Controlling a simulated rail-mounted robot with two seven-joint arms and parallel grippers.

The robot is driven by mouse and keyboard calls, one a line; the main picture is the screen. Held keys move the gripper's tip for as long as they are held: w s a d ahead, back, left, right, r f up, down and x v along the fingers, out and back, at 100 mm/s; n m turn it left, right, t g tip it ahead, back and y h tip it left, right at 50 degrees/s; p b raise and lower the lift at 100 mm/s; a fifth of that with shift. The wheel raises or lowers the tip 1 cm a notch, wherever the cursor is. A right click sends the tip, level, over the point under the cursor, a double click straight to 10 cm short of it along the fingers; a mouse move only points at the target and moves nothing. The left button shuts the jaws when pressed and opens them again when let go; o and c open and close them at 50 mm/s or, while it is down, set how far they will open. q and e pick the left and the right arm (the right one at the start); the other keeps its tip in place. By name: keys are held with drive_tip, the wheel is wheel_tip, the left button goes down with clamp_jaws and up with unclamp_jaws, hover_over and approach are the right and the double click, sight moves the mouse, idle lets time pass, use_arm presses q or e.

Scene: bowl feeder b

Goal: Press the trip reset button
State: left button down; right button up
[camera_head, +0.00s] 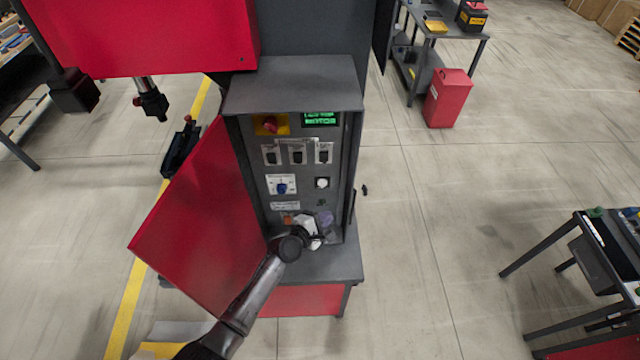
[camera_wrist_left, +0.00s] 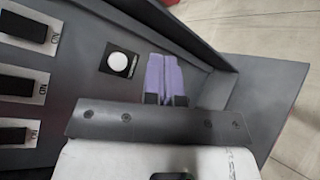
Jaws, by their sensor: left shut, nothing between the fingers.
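An open control cabinet (camera_head: 291,90) holds the panel. A round white button (camera_head: 322,183) on a dark square plate sits at its right, beside a blue rotary knob (camera_head: 281,188). The white button also shows in the left wrist view (camera_wrist_left: 119,63). I cannot read a label that names it as the trip reset. My left gripper (camera_head: 326,219) is low in front of the panel, below the white button. Its purple fingers (camera_wrist_left: 163,70) are together and empty, apart from the button in the left wrist view. My left wrist hides part of the lower panel. My right gripper is not in view.
The red cabinet door (camera_head: 200,220) hangs open on the left. A red emergency stop (camera_head: 270,125), a green display (camera_head: 320,119) and three black switches (camera_head: 297,154) sit above the button. A grey ledge (camera_head: 340,265) lies below. Open floor is at right.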

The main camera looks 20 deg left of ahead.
sight(323, 183)
use_arm(q)
drive_tip(key=shift+n, duration=0.3)
drive_tip(key=shift+w, duration=0.1)
drive_tip(key=w+a+b, duration=0.3)
drive_tip(key=w+b, duration=0.3)
drive_tip(key=w, duration=0.1)
drive_tip(key=shift+w+a, duration=0.3)
drive_tip(key=shift+w, duration=0.1)
idle(0.8)
idle(0.9)
drive_tip(key=shift+w+a+b, duration=0.1)
drive_tip(key=shift+w+b, duration=0.15)
drive_tip(key=shift+b, duration=0.1)
